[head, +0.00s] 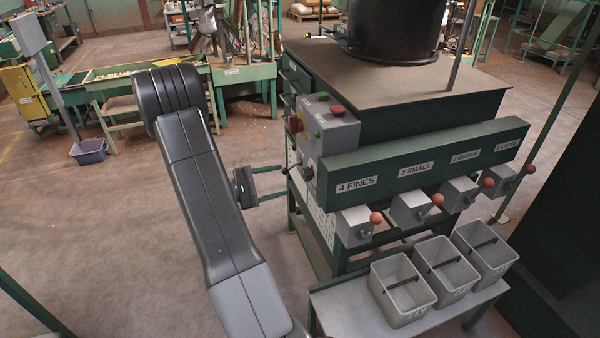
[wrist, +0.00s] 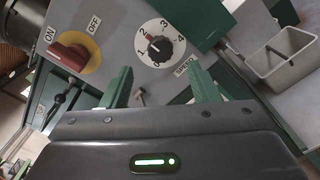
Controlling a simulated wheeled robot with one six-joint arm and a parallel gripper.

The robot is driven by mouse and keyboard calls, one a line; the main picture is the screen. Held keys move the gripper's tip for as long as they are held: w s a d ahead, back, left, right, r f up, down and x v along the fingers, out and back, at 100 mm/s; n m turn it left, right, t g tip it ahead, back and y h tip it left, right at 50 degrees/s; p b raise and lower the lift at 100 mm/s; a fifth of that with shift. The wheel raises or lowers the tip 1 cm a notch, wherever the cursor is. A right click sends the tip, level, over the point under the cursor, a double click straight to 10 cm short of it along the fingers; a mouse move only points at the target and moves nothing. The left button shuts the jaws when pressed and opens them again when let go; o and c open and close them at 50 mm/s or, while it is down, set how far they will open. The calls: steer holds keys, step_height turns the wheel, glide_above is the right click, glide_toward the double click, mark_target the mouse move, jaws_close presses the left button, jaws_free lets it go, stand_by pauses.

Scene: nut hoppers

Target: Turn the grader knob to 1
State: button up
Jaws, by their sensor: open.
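The knob (wrist: 160,48) is black and sits on a round white dial (wrist: 177,54) with numbers including 1, 2, 3 and 4 and a SPEED label beside it. A small white mark shows on the knob, but I cannot tell surely which number it points at. The dial is on the grey control box (head: 328,132), on its left side in the head view. My gripper (wrist: 162,88) is open and empty; its two green fingers lie apart, below the knob in the wrist view. In the head view my gripper (head: 284,182) is left of the box, its fingers pointing toward it.
A red switch on a yellow disc (wrist: 72,56), labelled ON and OFF, is close beside the dial. A black lever (wrist: 62,100) is below it. The green chute bar (head: 420,157) has several outlets with red-balled levers. Grey bins (head: 402,318) stand on a bench below.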

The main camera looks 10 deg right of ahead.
mark_target(304, 175)
steer(key=d, duration=0.3)
steer(key=w+d+p, duration=0.1)
steer(key=d, duration=0.3)
steer(key=shift+w+d, duration=0.15)
steer(key=shift+w, duration=0.05)
steer(key=c, duration=1)
